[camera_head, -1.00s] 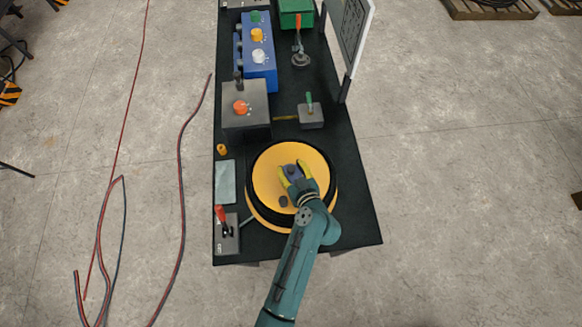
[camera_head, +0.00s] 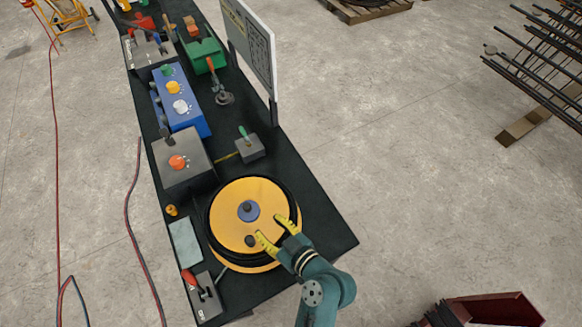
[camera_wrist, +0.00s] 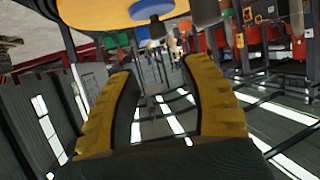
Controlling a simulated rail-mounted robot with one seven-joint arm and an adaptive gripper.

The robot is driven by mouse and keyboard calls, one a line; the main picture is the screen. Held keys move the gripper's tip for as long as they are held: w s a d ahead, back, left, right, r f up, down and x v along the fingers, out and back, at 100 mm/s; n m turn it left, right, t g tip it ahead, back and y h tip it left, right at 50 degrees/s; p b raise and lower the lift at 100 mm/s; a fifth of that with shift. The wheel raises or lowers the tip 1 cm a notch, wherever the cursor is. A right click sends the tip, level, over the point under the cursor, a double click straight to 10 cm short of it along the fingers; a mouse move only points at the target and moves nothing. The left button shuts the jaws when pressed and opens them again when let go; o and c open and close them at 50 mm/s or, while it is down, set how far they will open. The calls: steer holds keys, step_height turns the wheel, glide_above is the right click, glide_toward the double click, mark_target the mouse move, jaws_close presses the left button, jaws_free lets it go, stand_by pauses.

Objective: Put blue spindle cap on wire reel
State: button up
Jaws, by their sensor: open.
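The wire reel (camera_head: 228,236) has a round yellow top face with black wire wound around its rim, and it lies flat on the near end of the black bench. The blue spindle cap (camera_head: 249,211), with a dark knob on top, sits at the middle of the reel's face. The cap (camera_wrist: 150,9) also shows at the top of the wrist view, below the yellow face. My gripper (camera_head: 271,228) has two yellow fingers. It is open and empty, at the reel's lower right, with its fingertips apart from the cap. In the wrist view, nothing is between the fingers (camera_wrist: 155,72).
A small dark knob (camera_head: 250,241) stands on the reel's face near one finger. A white board (camera_head: 250,45) stands along the right edge.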

steer(key=w+d+r+m+t+h, duration=0.1)
steer(key=w+d+r+t+h, duration=0.15)
steer(key=r, duration=0.65)
steer(key=w+d+r+m+t+h, duration=0.1)
steer(key=w+d+r+t, duration=0.15)
steer(key=r, duration=0.65)
steer(key=w+d+r+m+t+h, duration=0.1)
steer(key=w+d+r+t, duration=0.15)
steer(key=r, duration=0.65)
steer(key=s+d+r+m+t+h, duration=0.2)
steer(key=s+d+r+m+h, duration=0.1)
steer(key=r, duration=0.7)
steer(key=s+d+r+m+t+h, duration=0.2)
steer(key=s+r, duration=0.3)
steer(key=r, duration=0.5)
steer(key=shift+d+r+m+t+h, duration=0.35)
steer(key=shift+d+m+t+h, duration=0.1)
steer(key=shift+m+t, duration=0.35)
steer(key=shift+s, duration=0.1)
step_height(320, 180, up, 9)
steer(key=p, duration=0.8)
steer(key=shift+f+p, duration=0.15)
steer(key=shift+p, duration=0.25)
